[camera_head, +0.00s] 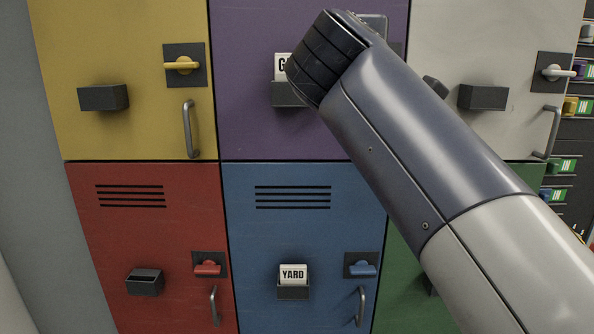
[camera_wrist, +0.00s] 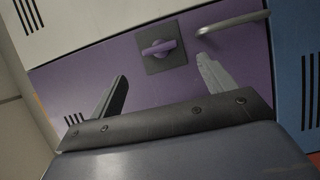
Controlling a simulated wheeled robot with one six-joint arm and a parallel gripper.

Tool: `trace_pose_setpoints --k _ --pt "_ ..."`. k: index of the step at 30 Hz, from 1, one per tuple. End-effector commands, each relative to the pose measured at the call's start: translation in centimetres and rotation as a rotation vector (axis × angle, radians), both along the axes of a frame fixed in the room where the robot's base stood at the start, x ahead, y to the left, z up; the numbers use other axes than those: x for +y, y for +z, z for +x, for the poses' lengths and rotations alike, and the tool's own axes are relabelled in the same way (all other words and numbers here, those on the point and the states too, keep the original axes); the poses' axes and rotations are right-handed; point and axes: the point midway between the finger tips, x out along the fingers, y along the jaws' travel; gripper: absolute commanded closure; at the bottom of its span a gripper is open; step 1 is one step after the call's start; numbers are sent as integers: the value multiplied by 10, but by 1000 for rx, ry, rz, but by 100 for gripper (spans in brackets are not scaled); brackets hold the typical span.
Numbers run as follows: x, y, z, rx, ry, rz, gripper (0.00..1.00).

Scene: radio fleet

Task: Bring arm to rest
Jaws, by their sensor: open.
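My arm (camera_head: 430,170) reaches in from the lower right in the head view, its dark wrist end in front of the purple locker door (camera_head: 250,120). The fingers are hidden there. In the wrist view my gripper (camera_wrist: 160,90) is open, its two fingers wide apart with nothing between them. Past the fingers is the purple door with a purple latch (camera_wrist: 158,47) on a dark plate and a grey bar handle (camera_wrist: 232,28). Whether the fingers touch the door cannot be told. A card starting with "G" (camera_head: 282,66) sits in a holder, partly covered by my wrist.
Yellow (camera_head: 130,40), white (camera_head: 450,40), red (camera_head: 110,240), blue (camera_head: 300,230) and green (camera_head: 405,270) doors surround the purple one, with protruding handles and card holders. The blue door holds a "YARD" card (camera_head: 293,273). A rack with coloured items (camera_head: 565,165) stands at right.

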Motion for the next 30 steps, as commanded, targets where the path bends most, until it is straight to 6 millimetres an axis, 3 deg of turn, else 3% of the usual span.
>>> trace_pose_setpoints --k 4,14,23,30 --pt "8 -2 -18 -1 4 2 22" --pt "-14 3 30 3 -6 -2 22" --pt "-37 3 86 3 -4 -2 22" --pt "-36 -5 83 0 -1 -321 22"
